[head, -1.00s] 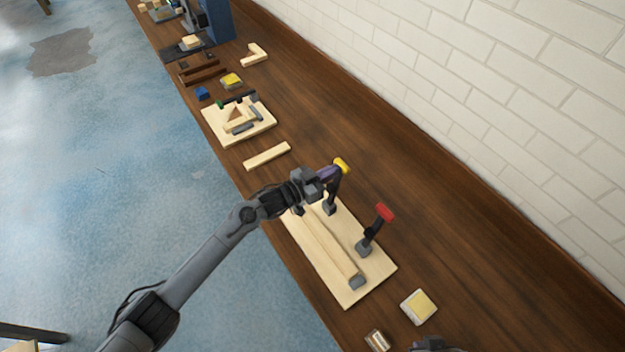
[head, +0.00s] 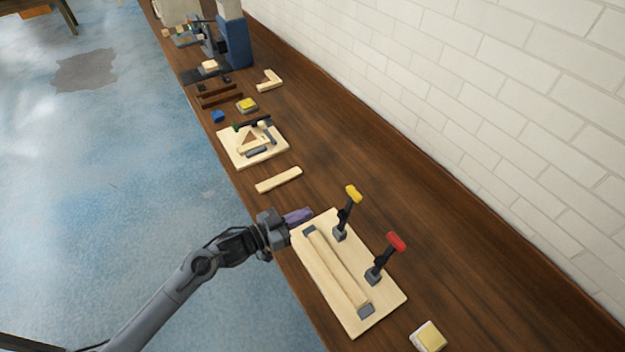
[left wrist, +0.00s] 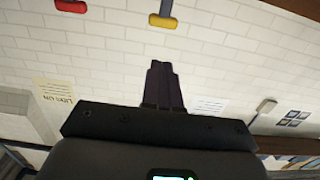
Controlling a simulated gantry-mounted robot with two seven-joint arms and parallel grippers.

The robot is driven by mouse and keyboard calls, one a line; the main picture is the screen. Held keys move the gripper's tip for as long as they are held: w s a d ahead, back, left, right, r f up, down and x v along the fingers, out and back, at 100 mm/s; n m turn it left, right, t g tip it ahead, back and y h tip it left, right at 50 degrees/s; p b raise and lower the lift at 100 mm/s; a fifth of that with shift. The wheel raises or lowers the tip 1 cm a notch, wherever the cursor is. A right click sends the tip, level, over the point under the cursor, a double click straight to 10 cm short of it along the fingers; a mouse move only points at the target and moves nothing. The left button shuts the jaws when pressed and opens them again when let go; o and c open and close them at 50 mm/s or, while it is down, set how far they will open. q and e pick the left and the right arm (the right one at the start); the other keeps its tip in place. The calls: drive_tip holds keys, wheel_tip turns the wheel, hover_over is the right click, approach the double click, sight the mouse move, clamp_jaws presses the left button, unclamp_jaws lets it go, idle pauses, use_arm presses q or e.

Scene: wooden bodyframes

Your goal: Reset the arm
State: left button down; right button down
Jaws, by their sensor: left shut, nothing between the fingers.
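My left arm comes in from the left in the head view. In the left wrist view the closed fingers (left wrist: 163,88) point at the white brick wall. The board carries a long wooden bar (head: 335,270) lying between grey end blocks. A toggle clamp with a yellow handle (head: 354,194) and one with a red handle (head: 396,242) stand upright on the board. Both handles also show at the top of the left wrist view. My right gripper is not in view.
A loose wooden strip (head: 279,180) lies beyond the board. Another fixture board (head: 230,150) with small parts stands farther along the bench. A yellow-topped block (head: 428,337) lies at the lower right. The brick wall (head: 480,100) borders the bench, whose strip beside it is clear.

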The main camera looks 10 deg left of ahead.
use_arm(q)
drive_tip(key=s+d+f+n+y+p, duration=0.1)
drive_tip(key=s+d+n+y+p, duration=0.15)
drive_tip(key=s, duration=0.55)
drive_tip(key=s+d+f+n+y+p, duration=0.1)
drive_tip(key=s+d+n+p, duration=0.2)
drive_tip(key=s, duration=0.4)
drive_tip(key=s+a+r+n+g+y+p, duration=0.2)
drive_tip(key=s+a+g+y, duration=0.6)
drive_tip(key=s+a, duration=0.7)
drive_tip(key=shift+s+a+r+y+p, duration=0.35)
drive_tip(key=shift+s+r+y, duration=0.2)
drive_tip(key=shift+s, duration=0.15)
drive_tip(key=shift+d, duration=0.1)
